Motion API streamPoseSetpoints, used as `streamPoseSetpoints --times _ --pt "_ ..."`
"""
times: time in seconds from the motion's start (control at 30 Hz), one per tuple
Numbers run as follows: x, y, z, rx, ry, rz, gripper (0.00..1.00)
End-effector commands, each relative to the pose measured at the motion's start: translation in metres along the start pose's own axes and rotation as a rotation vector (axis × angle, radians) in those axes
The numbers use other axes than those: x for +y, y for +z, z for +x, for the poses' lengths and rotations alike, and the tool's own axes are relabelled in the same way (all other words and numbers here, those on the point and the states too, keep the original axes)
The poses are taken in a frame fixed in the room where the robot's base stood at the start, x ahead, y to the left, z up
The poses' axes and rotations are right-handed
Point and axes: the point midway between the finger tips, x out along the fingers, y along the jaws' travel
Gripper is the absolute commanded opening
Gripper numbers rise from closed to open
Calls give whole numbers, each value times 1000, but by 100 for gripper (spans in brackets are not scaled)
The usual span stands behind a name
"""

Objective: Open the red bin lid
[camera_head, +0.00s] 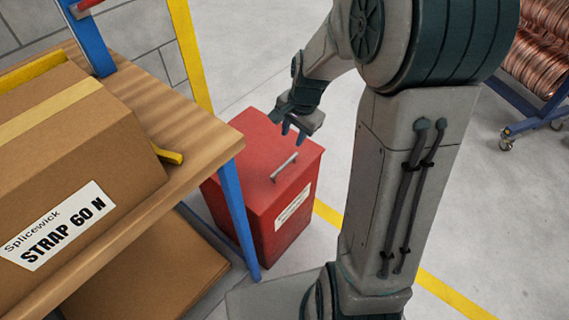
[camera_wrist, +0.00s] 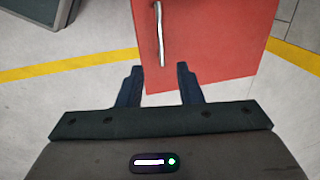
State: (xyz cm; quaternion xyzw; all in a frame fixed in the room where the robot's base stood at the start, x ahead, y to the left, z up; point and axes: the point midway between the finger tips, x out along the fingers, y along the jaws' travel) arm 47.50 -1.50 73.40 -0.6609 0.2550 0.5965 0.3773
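The red bin (camera_head: 285,215) stands on the floor beside the workbench, with its lid (camera_head: 262,150) down. A silver bar handle (camera_head: 284,167) is fixed on top of the lid. My gripper (camera_head: 293,134) is above the lid, a little beyond the handle in the head view. In the wrist view, the red lid (camera_wrist: 215,40) fills the upper middle and the handle (camera_wrist: 160,32) lies ahead of my gripper (camera_wrist: 158,72). The two fingers are apart with nothing between them. They look clear of the handle, but the height gap is hard to judge.
A wooden-topped workbench (camera_head: 190,125) with a blue leg (camera_head: 238,215) stands close to the bin's left side. It carries a cardboard box (camera_head: 75,160). Another cardboard piece (camera_head: 150,270) lies below. A blue rack of copper tube (camera_head: 540,60) is at the upper right. Open floor lies behind the bin.

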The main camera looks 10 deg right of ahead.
Motion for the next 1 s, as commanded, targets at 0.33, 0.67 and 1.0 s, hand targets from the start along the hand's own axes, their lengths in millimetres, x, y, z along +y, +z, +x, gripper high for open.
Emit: streamPoseSetpoints --times 0.33,0.67,1.0 --pt "1 -2 51 -5 2 13 33" --pt "1 -1 118 -4 1 11 33" --pt "0 -1 141 -3 0 11 33"
